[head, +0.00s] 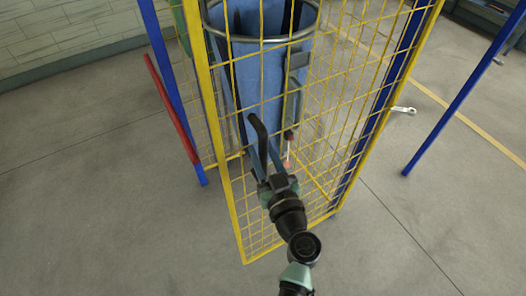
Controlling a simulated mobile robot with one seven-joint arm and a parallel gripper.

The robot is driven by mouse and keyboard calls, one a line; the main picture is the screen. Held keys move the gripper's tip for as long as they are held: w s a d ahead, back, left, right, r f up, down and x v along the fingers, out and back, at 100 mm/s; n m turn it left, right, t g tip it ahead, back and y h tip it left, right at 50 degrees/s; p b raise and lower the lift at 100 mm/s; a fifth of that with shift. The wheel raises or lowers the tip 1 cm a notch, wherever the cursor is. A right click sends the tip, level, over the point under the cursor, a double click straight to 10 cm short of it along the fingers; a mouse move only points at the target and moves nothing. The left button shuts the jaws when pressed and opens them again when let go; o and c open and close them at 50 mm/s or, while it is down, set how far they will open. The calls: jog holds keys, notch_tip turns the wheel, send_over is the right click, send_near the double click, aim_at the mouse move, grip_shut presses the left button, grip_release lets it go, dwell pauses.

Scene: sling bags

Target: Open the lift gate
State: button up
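The lift gate (233,205) appears as a yellow wire-mesh panel in a yellow frame, standing upright in front of me. My gripper (261,146) is at the lower middle of the mesh, pointing away from me. A dark curved bar (256,124), possibly a handle, rises between or just in front of its blue-grey fingers. I cannot tell whether the fingers touch it or are closed on it. My wrist covers part of the lower mesh.
Behind the mesh a blue sling bag (258,75) hangs within a metal ring (262,39). A blue post with a red bar (171,108) stands left; another blue post (465,95) stands right. A light wrench-like object (404,110) lies on the floor.

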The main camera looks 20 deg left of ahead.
grip_shut()
dwell(1.1)
